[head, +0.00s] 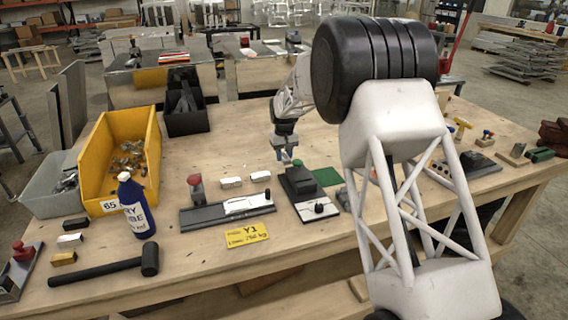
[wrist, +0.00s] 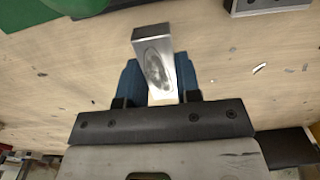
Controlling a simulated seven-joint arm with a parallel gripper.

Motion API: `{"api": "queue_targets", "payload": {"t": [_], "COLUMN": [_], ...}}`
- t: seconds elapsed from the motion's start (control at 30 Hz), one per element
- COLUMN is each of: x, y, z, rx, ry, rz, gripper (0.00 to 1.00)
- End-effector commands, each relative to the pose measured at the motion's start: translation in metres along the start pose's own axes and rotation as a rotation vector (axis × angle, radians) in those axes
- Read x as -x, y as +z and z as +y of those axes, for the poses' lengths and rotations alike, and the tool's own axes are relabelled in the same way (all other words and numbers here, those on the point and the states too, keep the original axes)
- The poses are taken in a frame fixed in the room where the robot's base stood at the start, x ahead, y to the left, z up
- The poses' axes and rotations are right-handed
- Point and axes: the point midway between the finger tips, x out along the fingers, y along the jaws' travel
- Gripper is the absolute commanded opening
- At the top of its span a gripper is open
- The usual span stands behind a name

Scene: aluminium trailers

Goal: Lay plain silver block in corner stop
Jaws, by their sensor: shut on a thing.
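My gripper (wrist: 160,82) is shut on a silver block (wrist: 152,50), held between its blue fingertips above the wooden table in the wrist view. The block is shiny, with a darker oval patch on its face. In the head view my gripper (head: 285,155) is over the table's middle, just behind a dark fixture with a green knob (head: 299,184); the block is too small to make out there. A long grey fixture (head: 195,217) with a red knob lies to its left. I cannot tell for sure which fixture is the corner stop.
Two pale blocks (head: 231,182) lie behind the long fixture. A green mat (head: 327,177) lies right of the dark fixture. A yellow label (head: 246,235), blue bottle (head: 135,205), hammer (head: 100,270) and yellow bin (head: 95,185) are left and in front. Bare wood lies behind the fixtures.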

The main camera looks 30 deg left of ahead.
Motion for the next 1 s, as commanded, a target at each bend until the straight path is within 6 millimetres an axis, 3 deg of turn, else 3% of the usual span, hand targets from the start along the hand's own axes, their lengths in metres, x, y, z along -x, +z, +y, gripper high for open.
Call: {"api": "queue_targets", "payload": {"t": [0.27, 0.7, 1.0], "x": [0.000, -0.035, -0.037], "y": [0.000, 0.000, 0.000], "z": [0.000, 0.000, 0.000], "rx": [0.000, 0.000, 0.000], "ry": [0.000, 0.000, 0.000], "rz": [0.001, 0.002, 0.002], "gripper": [0.05, 0.05, 0.05]}}
